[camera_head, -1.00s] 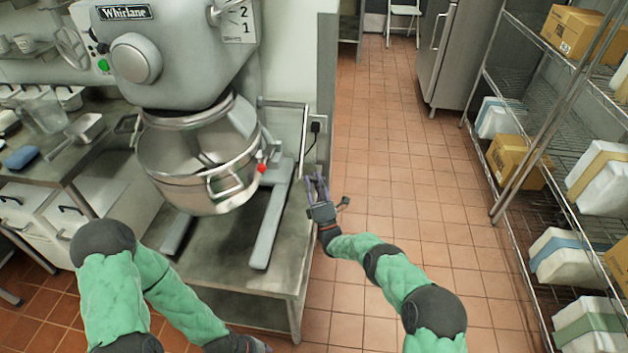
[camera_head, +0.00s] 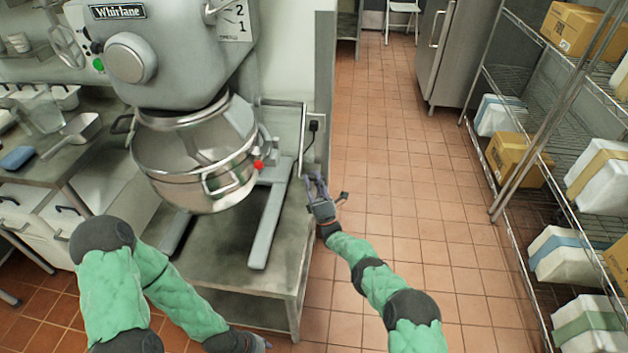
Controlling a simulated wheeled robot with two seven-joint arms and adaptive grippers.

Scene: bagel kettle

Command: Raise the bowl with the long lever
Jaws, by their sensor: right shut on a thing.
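The steel bowl (camera_head: 190,188) hangs in its cradle under the grey mixer head (camera_head: 160,65), with a red knob at its right side. The long lever (camera_head: 302,135) is a thin bent metal bar; it runs right from the mixer column and then down. My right gripper (camera_head: 315,182) is at the lower end of this lever, its fingers pointing up and closed on it, though the contact itself is small and hard to see. My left gripper (camera_head: 260,343) is low at the bottom edge, away from the bowl and lever; its fingers are mostly out of the picture.
The mixer stands on a low steel table (camera_head: 222,262). A counter with a scoop (camera_head: 75,133) and a blue sponge (camera_head: 17,158) is at the left. Wire shelving (camera_head: 510,190) with boxes is at the right. The tiled floor between is clear.

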